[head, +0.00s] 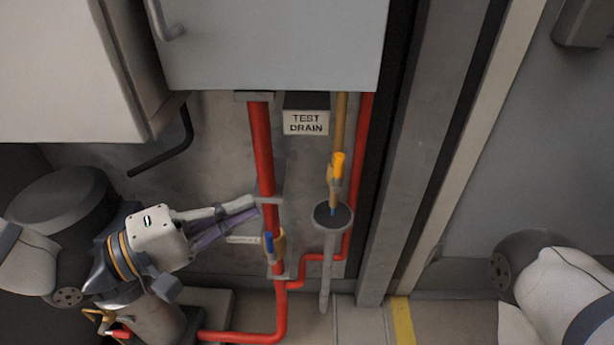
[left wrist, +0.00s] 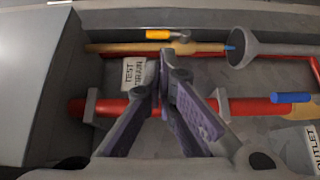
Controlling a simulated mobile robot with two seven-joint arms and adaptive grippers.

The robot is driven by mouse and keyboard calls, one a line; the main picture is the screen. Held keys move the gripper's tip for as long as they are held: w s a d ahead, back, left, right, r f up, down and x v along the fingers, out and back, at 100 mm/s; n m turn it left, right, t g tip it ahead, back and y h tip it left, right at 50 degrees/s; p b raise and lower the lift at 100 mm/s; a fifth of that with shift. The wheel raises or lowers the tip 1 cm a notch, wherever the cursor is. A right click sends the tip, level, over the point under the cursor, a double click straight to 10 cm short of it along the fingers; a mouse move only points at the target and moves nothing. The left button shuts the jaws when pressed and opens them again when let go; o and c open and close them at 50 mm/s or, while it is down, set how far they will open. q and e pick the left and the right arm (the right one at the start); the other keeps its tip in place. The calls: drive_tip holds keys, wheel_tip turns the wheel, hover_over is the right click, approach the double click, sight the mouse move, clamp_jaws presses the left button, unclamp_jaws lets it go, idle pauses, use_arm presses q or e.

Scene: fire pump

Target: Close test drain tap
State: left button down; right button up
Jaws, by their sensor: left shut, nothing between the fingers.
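The test drain tap (head: 337,168) has a yellow lever that lies roughly along its brass pipe, under the TEST DRAIN sign (head: 306,122). The lever also shows in the left wrist view (left wrist: 158,34). The pipe's lower end points into a grey funnel (head: 332,215). A small blue piece, perhaps water, shows at that end (left wrist: 230,47). My left gripper (head: 252,206) is shut and empty, beside the thick red pipe and left of the tap. In the left wrist view its fingers (left wrist: 170,70) come together below the yellow lever. My right gripper is out of view.
The thick red pipe (head: 263,150) runs vertically between my left gripper and the tap. A blue-handled valve (head: 268,246) sits low on it. A grey cabinet (head: 270,45) hangs above, and a door frame (head: 425,150) stands to the right.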

sight(335, 169)
use_arm(q)
drive_tip(key=x, duration=1.3)
drive_tip(key=shift+w+d+b, duration=0.25)
drive_tip(key=shift+d+b, duration=0.05)
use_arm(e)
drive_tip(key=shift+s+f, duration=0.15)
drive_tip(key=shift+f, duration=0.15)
use_arm(q)
drive_tip(key=shift+w, duration=0.1)
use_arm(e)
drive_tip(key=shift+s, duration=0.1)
use_arm(q)
drive_tip(key=shift+d+r+m+y, duration=0.2)
drive_tip(key=shift+m+y, duration=0.1)
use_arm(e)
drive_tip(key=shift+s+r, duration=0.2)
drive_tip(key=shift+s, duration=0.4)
